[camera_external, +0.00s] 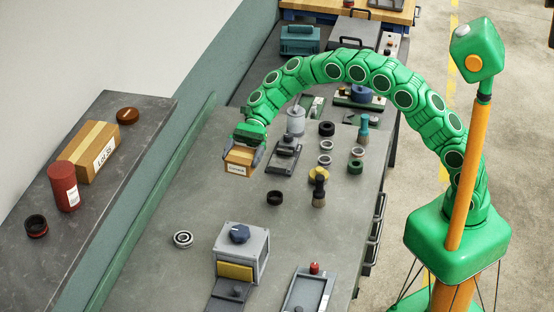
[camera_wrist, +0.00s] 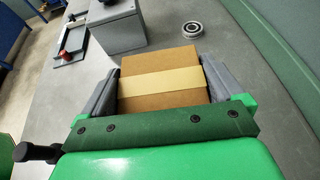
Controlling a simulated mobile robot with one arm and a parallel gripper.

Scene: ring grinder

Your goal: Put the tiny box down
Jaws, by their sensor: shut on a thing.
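The tiny box (camera_external: 238,162) is a small brown cardboard box with a pale tape strip and a white label. My gripper (camera_external: 243,152) is shut on it, with a finger on either side. In the wrist view the box (camera_wrist: 165,85) fills the space between the two grey fingers of my gripper (camera_wrist: 160,92). The box is over the left part of the grey workbench (camera_external: 215,190). I cannot tell whether its underside touches the bench top.
A grey machine with a blue knob (camera_external: 243,255) stands at the front, with a bearing ring (camera_external: 183,239) to its left. A black ring (camera_external: 275,198), brushes and several small parts lie to the right. Bare bench lies between the box and bearing. A dark shelf (camera_external: 60,255) runs along the left.

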